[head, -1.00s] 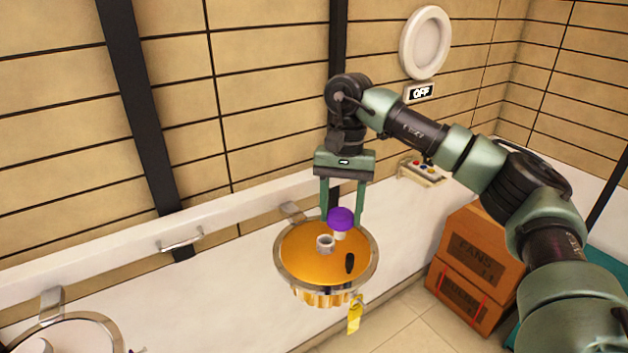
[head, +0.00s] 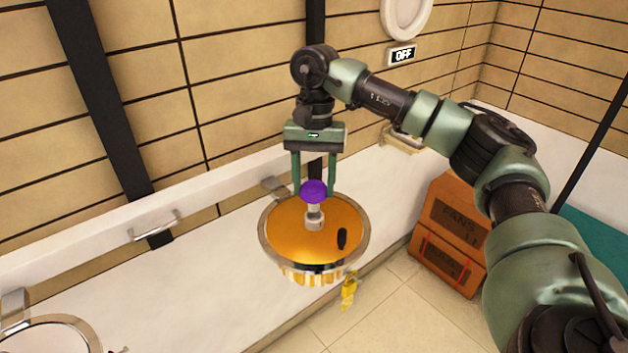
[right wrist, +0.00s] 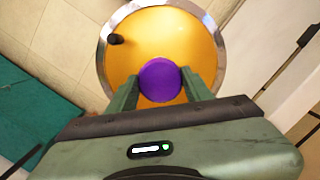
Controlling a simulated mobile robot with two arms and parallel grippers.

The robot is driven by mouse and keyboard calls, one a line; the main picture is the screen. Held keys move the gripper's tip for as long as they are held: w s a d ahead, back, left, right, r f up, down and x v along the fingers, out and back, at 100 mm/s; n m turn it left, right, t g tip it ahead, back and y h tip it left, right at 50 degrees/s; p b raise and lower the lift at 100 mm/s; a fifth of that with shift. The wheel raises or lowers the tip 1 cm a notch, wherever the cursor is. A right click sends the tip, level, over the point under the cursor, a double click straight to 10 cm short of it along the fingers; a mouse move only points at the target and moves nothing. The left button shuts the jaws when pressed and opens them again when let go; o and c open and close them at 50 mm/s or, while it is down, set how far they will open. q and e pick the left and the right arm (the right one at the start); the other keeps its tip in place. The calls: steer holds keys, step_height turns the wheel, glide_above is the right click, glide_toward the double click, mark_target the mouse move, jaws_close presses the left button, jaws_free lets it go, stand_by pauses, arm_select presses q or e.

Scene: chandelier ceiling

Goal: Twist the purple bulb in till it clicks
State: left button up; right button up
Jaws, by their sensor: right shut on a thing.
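The purple bulb (head: 313,191) is upright between the fingers of my right gripper (head: 314,192), which is shut on it. In the right wrist view the bulb (right wrist: 160,80) shows as a round purple top between the fingertips. Its pale base is directly above the pale socket (head: 314,222) in the middle of the round orange fixture (head: 285,235); I cannot tell how far it is inside. A small black knob (head: 342,238) sticks up from the fixture near its right side. My left gripper is not in view.
A yellow tag (head: 349,290) hangs from the fixture's rim. Stacked brown boxes (head: 447,245) stand at right. A metal handle (head: 155,226) and part of another round fixture (head: 90,325) are at left. The white surface between is clear.

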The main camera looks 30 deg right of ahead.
steer(key=shift+s+f, duration=0.1)
steer(key=shift+f, duration=0.25)
steer(key=shift+f+b, duration=0.25)
steer(key=shift+b, duration=0.1)
steer(key=shift+f+b, duration=0.85)
steer(key=shift+f, duration=0.4)
steer(key=m, duration=0.4)
steer(key=shift+s+t, duration=0.1)
steer(key=shift+t, duration=0.2)
steer(key=m, duration=0.3)
steer(key=shift+f+y+b, duration=0.1)
steer(key=shift+y+b, duration=0.2)
steer(key=shift+b, duration=0.1)
arm_select(q)
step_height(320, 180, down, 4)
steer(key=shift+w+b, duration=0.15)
steer(key=shift+b, duration=0.15)
arm_select(e)
steer(key=m+t, duration=0.1)
steer(key=m, duration=0.5)
steer(key=o, duration=1.4)
